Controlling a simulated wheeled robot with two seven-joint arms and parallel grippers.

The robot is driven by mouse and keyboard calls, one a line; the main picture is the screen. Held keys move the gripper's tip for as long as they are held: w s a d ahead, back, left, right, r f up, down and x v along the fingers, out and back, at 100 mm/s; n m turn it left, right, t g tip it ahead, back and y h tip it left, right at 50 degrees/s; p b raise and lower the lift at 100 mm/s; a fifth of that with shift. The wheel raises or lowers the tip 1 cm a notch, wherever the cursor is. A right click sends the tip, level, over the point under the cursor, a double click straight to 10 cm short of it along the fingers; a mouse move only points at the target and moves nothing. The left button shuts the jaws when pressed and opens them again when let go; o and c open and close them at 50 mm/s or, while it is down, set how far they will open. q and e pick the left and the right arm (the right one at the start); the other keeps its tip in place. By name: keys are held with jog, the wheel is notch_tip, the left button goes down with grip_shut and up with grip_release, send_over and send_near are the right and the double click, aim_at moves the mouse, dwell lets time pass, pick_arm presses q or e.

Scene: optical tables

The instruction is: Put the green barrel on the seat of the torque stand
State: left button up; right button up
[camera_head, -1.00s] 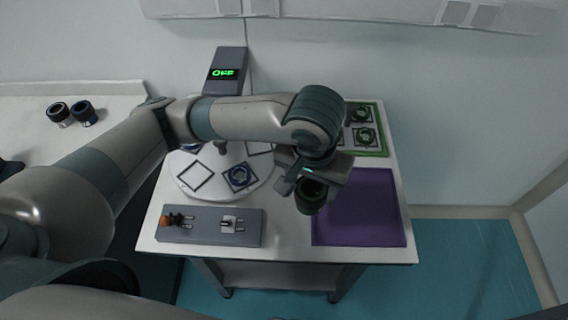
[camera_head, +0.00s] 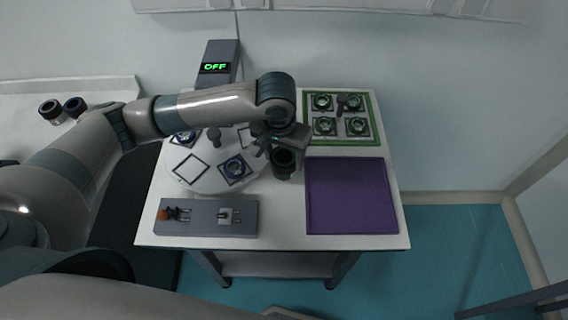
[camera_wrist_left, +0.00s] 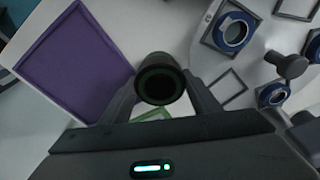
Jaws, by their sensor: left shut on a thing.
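The green barrel (camera_head: 284,164) is a dark cylinder with a faint green ring around its open end. My left gripper (camera_head: 277,147) is shut on it and holds it between the round white plate and the purple mat, apparently above the table. In the left wrist view the barrel (camera_wrist_left: 160,78) sits between the two fingers, with its dark opening facing the camera. I cannot tell for sure which thing is the torque stand or where its seat is. My right gripper is not in view.
The white plate (camera_head: 213,180) carries square frames, blue ring mounts and a grey knob. A purple mat (camera_head: 350,196), green-edged tray (camera_head: 375,118) with several ring mounts, and grey switch block (camera_head: 207,217) share the table. Two dark barrels (camera_head: 62,109) stand left.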

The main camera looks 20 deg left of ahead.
pick_arm(q)
notch_tip(320, 180, down, 3)
jog(key=shift+r+p, duration=0.1)
jog(key=shift+p, duration=0.55)
jog(key=shift+f, duration=0.55)
jog(key=shift+f, duration=0.1)
jog(key=o, duration=0.9)
